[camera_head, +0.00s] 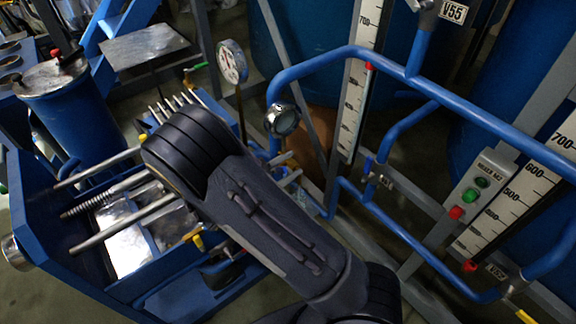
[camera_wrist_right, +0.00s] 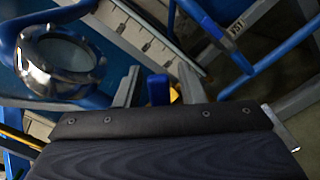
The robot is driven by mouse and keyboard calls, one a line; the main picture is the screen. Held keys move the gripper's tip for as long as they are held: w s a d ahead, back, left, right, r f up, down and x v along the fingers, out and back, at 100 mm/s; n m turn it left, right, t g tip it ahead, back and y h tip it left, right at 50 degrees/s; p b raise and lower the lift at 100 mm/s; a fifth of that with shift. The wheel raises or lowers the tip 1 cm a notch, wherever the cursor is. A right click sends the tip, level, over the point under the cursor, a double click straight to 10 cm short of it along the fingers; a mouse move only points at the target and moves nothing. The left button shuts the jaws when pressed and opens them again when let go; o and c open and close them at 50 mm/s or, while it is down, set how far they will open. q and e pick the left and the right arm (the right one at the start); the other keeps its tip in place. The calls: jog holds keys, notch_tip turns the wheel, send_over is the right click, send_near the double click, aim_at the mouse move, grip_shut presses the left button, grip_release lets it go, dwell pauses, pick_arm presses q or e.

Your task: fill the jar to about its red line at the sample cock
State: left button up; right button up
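In the head view my right arm reaches from the bottom across the middle, and its dark links hide most of the right gripper (camera_head: 287,169). Two pale finger ends show just right of the arm, below a round sight glass (camera_head: 283,120). In the right wrist view the right gripper (camera_wrist_right: 160,88) has its two grey fingers apart. A short blue handle-like part (camera_wrist_right: 158,89) shows between them, with a gap to the fingers; a small yellow part (camera_wrist_right: 175,95) is beside it. I cannot tell whether this is the sample cock. I cannot make out the jar or its red line. My left gripper is not in view.
Blue pipes (camera_head: 330,60) frame the right side, with white level scales (camera_head: 355,100) and a button box (camera_head: 477,195) behind. A pressure gauge (camera_head: 232,62) stands left of the sight glass. A blue bench (camera_head: 30,235) with metal rods and a blue lidded vessel (camera_head: 75,115) fill the left.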

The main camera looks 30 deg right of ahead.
aim_at(281, 171)
jog(key=shift+s+a, duration=0.15)
jog(key=shift+a, duration=1.8)
jog(key=shift+s+a, duration=0.15)
jog(key=shift+a, duration=1.8)
dwell(4.1)
